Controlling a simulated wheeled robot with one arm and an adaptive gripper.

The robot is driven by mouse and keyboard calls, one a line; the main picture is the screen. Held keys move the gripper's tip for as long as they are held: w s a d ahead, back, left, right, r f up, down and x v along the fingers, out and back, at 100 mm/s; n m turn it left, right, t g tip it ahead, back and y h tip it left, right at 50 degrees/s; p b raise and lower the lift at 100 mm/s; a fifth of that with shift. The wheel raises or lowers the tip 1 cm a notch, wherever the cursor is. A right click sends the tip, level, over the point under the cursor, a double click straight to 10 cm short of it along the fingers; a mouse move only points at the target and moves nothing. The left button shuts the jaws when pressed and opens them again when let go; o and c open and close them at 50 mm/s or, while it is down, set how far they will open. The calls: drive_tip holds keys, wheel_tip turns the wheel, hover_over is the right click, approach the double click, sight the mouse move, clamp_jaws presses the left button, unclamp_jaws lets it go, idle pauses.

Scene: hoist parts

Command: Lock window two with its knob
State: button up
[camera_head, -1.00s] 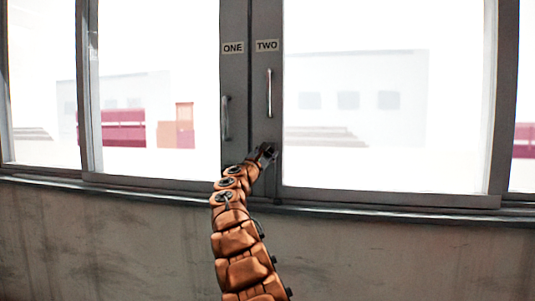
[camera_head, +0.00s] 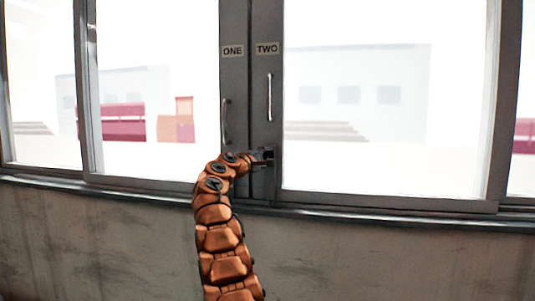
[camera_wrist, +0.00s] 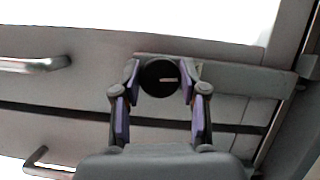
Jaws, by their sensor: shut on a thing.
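Window two (camera_head: 370,185) is the right-hand pane, with a "TWO" label (camera_head: 267,48) at the top of its grey stile. Its knob (camera_wrist: 160,78) is round and black with a pale line mark, which lies about horizontal in the wrist view. My gripper (camera_head: 266,154) is at the low part of the stile, below the handle of window two (camera_head: 269,98). In the wrist view my gripper (camera_wrist: 160,82) has its two purple-padded fingers closed on either side of the knob. In the head view the gripper hides the knob.
Window one, labelled "ONE" (camera_head: 232,51), is to the left with its own handle (camera_head: 225,122). A sill (camera_head: 350,214) runs below both windows above a grey wall (camera_head: 400,260). The handles also show at the left of the wrist view (camera_wrist: 40,64).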

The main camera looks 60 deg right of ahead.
drive_tip(key=shift+m+y+p, duration=0.3)
drive_tip(key=shift+m+p, duration=0.1)
drive_tip(key=shift+m, duration=0.3)
drive_tip(key=shift+f, duration=0.1)
drive_tip(key=o, duration=1.1)
drive_tip(key=shift+a, duration=0.1)
drive_tip(key=shift+w+a+r, duration=0.1)
drive_tip(key=shift+a+r, duration=0.1)
drive_tip(key=shift+a, duration=1.25)
approach(268, 156)
drive_tip(key=shift+a, duration=1.25)
